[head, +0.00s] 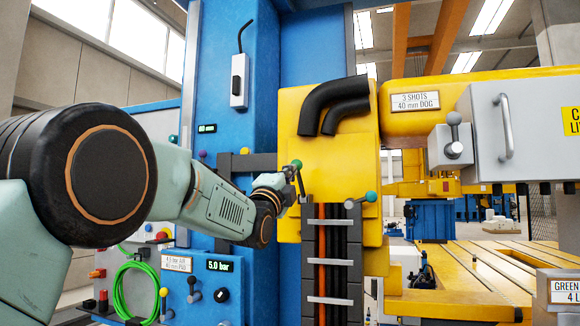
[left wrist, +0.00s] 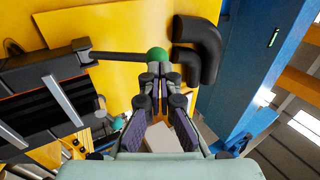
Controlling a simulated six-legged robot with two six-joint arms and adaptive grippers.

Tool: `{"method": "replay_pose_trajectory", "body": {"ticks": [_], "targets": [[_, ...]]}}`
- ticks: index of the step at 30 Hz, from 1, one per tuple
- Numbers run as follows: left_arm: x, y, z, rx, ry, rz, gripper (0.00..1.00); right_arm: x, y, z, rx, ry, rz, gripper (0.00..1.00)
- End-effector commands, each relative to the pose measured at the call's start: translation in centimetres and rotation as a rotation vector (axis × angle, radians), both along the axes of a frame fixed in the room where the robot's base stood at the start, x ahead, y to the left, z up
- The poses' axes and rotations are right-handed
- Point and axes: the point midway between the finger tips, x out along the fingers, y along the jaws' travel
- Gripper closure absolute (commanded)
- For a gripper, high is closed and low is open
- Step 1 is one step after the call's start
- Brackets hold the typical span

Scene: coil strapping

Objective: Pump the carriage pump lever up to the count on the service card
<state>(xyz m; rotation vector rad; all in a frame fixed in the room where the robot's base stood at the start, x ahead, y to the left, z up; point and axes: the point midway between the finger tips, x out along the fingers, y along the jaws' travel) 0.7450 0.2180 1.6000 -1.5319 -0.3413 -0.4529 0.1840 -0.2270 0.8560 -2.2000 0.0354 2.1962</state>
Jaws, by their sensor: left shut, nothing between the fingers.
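A dark lever with a green ball end stands on the yellow carriage (head: 312,120); its green ball (head: 297,163) also shows in the left wrist view (left wrist: 157,55), its rod running left from it. My left gripper (head: 287,190) is shut and empty. In the left wrist view its fingertips (left wrist: 160,72) meet just below the green ball; I cannot tell whether they touch it. A second lever with a teal ball (head: 371,196) points up and right, beside the first. A card (head: 415,101) on the yellow arm reads "3 SHOTS 40 mm DOG". My right gripper is out of view.
Black hoses (head: 335,95) curve over the carriage top. A cable chain (head: 338,265) hangs below the levers. A grey box (head: 515,125) with a handle and a dark-knobbed lever is at right. A control panel (head: 205,285) reads "5.0 bar". A yellow slotted table (head: 470,275) lies beyond.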

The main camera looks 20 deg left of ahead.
Motion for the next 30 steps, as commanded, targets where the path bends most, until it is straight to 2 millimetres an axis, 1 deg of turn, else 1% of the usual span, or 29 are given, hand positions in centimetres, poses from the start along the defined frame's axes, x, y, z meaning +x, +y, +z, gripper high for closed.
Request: {"method": "replay_pose_trajectory", "body": {"ticks": [1,5,17,30], "targets": [[0.3,0.0,0.2,0.0,0.001,0.0,1.0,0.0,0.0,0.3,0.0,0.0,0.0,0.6],[0.6,-0.1,0.3,0.0,0.001,0.0,1.0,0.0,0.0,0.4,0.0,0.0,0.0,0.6],[0.7,-0.1,0.3,0.0,0.004,0.0,1.0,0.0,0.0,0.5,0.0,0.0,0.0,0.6],[1.2,-0.1,1.6,0.002,0.095,0.001,1.0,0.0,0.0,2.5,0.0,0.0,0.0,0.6]]}}
